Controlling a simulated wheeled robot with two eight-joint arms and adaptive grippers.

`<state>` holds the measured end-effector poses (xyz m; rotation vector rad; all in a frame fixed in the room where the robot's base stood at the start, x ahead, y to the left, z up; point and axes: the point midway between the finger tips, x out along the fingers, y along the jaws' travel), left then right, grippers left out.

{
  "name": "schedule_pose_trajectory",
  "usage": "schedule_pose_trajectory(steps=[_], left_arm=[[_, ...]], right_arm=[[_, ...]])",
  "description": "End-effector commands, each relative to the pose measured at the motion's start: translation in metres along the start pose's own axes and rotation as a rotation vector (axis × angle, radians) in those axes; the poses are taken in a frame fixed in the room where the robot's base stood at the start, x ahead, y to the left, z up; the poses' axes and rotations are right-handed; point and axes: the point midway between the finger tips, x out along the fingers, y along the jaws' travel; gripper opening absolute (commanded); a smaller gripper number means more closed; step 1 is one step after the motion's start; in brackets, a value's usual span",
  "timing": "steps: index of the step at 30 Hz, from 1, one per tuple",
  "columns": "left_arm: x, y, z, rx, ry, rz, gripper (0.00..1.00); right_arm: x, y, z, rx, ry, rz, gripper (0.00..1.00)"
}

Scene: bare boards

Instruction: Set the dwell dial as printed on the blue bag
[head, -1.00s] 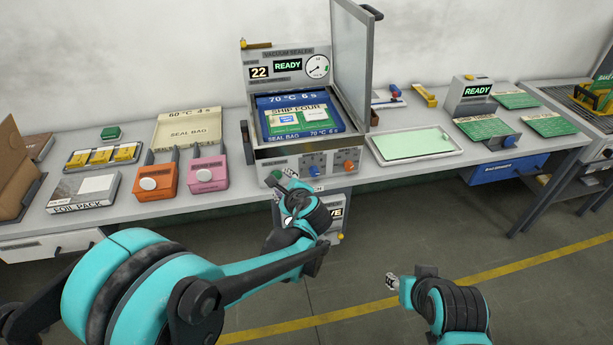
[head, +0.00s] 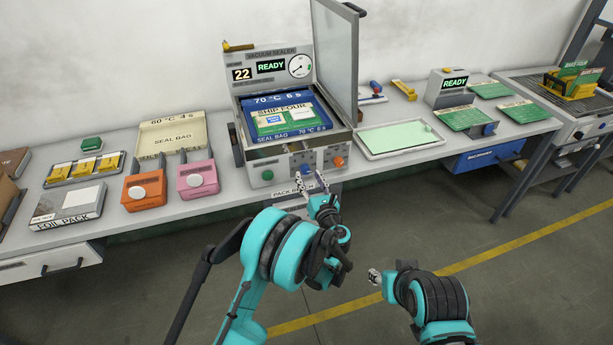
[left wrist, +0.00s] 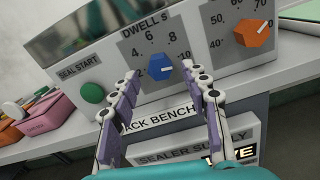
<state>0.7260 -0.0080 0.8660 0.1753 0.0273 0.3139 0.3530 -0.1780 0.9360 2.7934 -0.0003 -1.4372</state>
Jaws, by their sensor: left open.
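The blue dwell dial (head: 306,171) is on the front panel of the vacuum sealer (head: 262,162). In the left wrist view the dial (left wrist: 160,66) sits under the label DWELL S with a scale of 4, 6, 8, 10; its white mark points right, roughly toward the 10. The blue bag (head: 310,132) lies in the open sealer and reads 70 °C 6 s, SEAL BAG. My left gripper (head: 312,185) is open just in front of the dial, its fingers apart and empty. My right gripper (head: 375,277) is low, over the floor; its jaw state is unclear.
An orange dial (left wrist: 254,33) is right of the dwell dial, and a green SEAL START button (left wrist: 93,93) left. The sealer's lid (head: 335,60) stands open. Pink (head: 197,180) and orange (head: 145,188) boxes stand to the left, a green-topped tray (head: 398,138) to the right.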

Motion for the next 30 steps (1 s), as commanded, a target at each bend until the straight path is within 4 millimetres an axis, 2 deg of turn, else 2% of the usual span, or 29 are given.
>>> schedule_pose_trajectory(steps=[3, 6, 15, 16, 18, 21, 30], left_arm=[[0.017, 0.000, -0.002, -0.001, 0.001, 0.001, 0.46], [0.024, 0.000, -0.001, -0.001, 0.001, 0.000, 0.46], [0.027, 0.000, 0.001, -0.002, 0.001, -0.001, 0.46], [0.027, 0.000, 0.001, -0.002, 0.001, -0.001, 0.41], [0.027, 0.000, 0.001, -0.002, 0.001, -0.001, 0.22], [0.027, 0.000, 0.000, -0.002, 0.001, -0.001, 0.00], [0.027, 0.000, 0.000, -0.018, 0.001, -0.001, 0.00]], right_arm=[[0.005, 0.000, 0.004, 0.000, 0.000, 0.000, 0.40], [0.006, 0.000, 0.005, 0.000, 0.000, 0.000, 0.40], [0.006, 0.000, 0.004, 0.000, 0.000, 0.000, 0.40], [0.006, 0.000, 0.004, 0.000, 0.000, 0.000, 0.40], [0.006, 0.000, 0.004, 0.000, 0.000, 0.000, 0.40], [0.006, 0.000, 0.004, 0.000, 0.000, 0.000, 0.40], [0.006, 0.000, 0.005, 0.000, 0.000, 0.000, 0.40]])
